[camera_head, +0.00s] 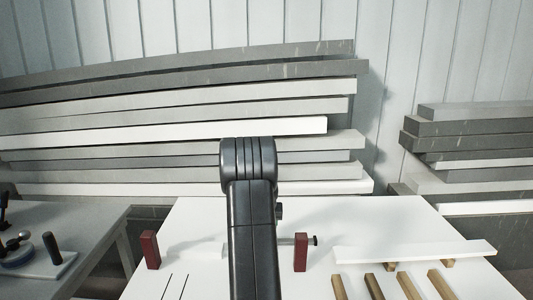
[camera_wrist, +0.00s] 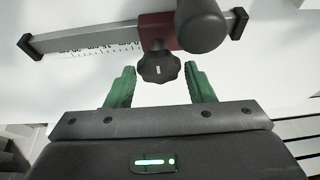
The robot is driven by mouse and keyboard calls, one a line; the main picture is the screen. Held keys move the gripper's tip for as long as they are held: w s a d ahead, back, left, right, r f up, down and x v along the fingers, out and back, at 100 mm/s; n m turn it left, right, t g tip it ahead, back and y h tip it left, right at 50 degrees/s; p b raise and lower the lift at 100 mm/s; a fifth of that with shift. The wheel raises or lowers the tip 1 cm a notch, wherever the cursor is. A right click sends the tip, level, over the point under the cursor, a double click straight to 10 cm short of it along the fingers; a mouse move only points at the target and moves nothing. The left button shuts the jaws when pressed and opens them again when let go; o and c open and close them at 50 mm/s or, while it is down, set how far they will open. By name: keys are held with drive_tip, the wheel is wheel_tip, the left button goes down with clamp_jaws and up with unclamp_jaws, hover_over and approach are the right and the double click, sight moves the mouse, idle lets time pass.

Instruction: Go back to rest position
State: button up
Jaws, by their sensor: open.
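My gripper (camera_wrist: 158,69) is open, with its two green fingers apart and nothing between them touching both. In the wrist view a bar clamp lies just beyond the fingertips, with a dark red jaw block (camera_wrist: 158,29), a black knob (camera_wrist: 158,67) and a grey bar (camera_wrist: 90,35). The knob appears between the fingertips; whether it is at their depth I cannot tell. In the head view my arm stands upright in the middle and hides my gripper. Two dark red clamp blocks show to its left (camera_head: 150,250) and right (camera_head: 301,252).
The white table (camera_head: 200,215) carries a white board (camera_head: 415,252) and several brown wood strips (camera_head: 373,286) at right. A side table with tools (camera_head: 45,262) stands at left. Stacks of grey planks (camera_head: 180,100) lie behind, against the panelled wall.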

drive_tip(key=shift+a+m+h+b, duration=0.1)
drive_tip(key=shift+m+h+b, duration=0.3)
drive_tip(key=shift+m, duration=0.8)
